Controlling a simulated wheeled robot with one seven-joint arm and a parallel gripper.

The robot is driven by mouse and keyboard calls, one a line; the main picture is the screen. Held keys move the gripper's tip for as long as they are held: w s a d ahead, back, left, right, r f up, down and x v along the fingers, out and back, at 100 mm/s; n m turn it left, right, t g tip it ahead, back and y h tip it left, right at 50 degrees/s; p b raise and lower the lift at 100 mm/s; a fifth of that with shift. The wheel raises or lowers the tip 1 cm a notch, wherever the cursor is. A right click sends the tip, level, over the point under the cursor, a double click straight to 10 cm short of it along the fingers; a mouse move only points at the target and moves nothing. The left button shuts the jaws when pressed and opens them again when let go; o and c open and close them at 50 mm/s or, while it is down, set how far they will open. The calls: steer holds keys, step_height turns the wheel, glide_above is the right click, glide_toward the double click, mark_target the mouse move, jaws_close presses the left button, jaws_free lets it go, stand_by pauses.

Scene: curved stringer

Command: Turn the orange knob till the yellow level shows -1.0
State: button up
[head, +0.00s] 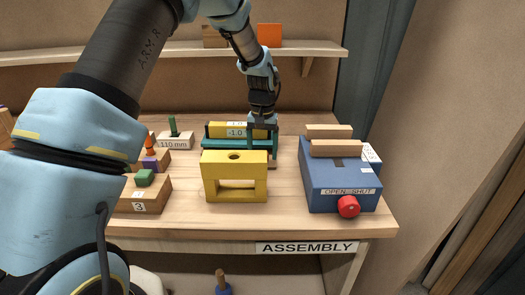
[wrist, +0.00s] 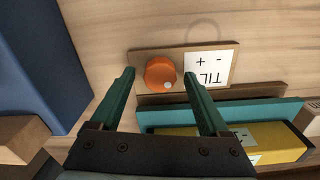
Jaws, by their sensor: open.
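The orange knob (wrist: 160,73) sits on a small wooden plate (wrist: 143,58) in the wrist view, with a pale dot at its lower right. Beside it is a white label with "TIL", plus and minus marks. My gripper (wrist: 158,73) is open, its two teal fingers on either side of the knob; whether they touch it I cannot tell. In the head view my gripper (head: 262,140) is behind the yellow block, and the knob is hidden. The yellow level (head: 226,130) lies in a teal holder (head: 212,143); a tag on it reads "-1.0".
A yellow block with a window (head: 234,158) stands in front of the level. A blue box (head: 335,185) with a red knob (head: 348,206) is at the right. Number blocks and a "110 mm" block (head: 174,142) are at the left.

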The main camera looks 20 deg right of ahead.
step_height(320, 180, up, 11)
steer(key=b, duration=0.2)
steer(key=shift+b, duration=0.3)
steer(key=shift+a+f, duration=0.1)
stand_by(0.3)
steer(key=s+a+f+n, duration=0.1)
steer(key=a, duration=0.9)
steer(key=s+a+n, duration=0.2)
steer(key=a, duration=0.8)
steer(key=s+a+f+n+t, duration=0.1)
steer(key=s+a, duration=0.1)
steer(key=a, duration=0.8)
steer(key=shift+s+a+f+n, duration=0.15)
steer(key=shift+f+n, duration=0.15)
steer(key=shift+f, duration=0.05)
steer(key=s+a+f+n, duration=0.1)
steer(key=s+a, duration=0.4)
steer(key=a, duration=0.1)
steer(key=shift+s+f+t, duration=0.3)
steer(key=shift+s, duration=0.1)
